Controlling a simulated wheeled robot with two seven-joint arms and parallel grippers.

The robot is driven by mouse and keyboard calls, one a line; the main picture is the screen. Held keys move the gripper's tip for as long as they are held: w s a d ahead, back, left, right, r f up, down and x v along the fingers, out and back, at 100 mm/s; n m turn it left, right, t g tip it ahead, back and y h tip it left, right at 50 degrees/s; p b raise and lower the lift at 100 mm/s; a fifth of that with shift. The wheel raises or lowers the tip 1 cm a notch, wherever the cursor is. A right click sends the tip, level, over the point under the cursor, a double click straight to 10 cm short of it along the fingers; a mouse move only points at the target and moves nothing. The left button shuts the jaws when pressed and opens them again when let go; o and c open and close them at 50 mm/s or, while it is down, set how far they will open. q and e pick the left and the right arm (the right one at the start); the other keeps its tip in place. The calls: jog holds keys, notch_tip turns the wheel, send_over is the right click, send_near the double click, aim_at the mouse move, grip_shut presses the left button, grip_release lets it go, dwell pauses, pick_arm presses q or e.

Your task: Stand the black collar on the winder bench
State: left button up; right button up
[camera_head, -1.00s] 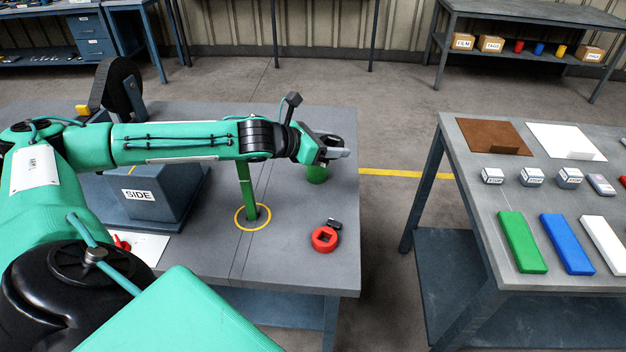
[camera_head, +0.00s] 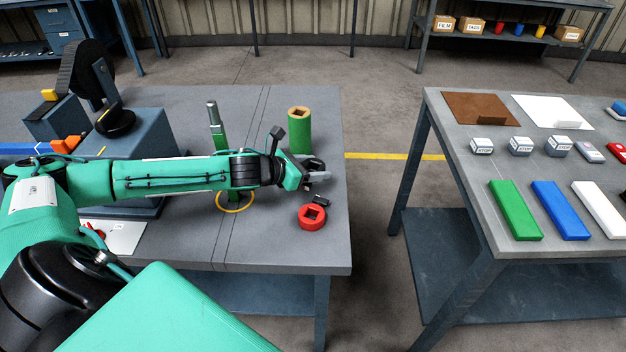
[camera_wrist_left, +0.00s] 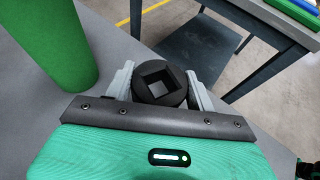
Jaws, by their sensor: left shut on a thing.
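My left gripper (camera_head: 318,176) is shut on the black collar, above the right part of the winder bench (camera_head: 290,245). In the left wrist view the black collar (camera_wrist_left: 160,98) sits between the two grey fingers of the gripper (camera_wrist_left: 161,84). It is a thick ring with a square hole, and the hole faces the camera. In the head view the collar (camera_head: 315,163) is partly hidden by the gripper. Whether it touches the bench cannot be seen. My right gripper is not in view.
A green cylinder (camera_head: 299,131) stands behind. A green post (camera_head: 215,130) rises near a yellow ring (camera_head: 235,208). A side table (camera_head: 467,225) stands right, across a gap.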

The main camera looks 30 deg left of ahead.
pick_arm(q)
notch_tip(320, 180, down, 3)
jog(key=shift+f, duration=0.4)
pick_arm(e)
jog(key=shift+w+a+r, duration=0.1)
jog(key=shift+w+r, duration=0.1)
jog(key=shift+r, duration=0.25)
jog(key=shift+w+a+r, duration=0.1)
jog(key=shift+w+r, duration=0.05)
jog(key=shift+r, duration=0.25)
pick_arm(q)
jog(key=shift+b, duration=0.3)
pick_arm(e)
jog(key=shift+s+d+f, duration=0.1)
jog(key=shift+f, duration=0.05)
pick_arm(q)
jog(key=o, duration=1.2)
jog(key=shift+f, duration=0.1)
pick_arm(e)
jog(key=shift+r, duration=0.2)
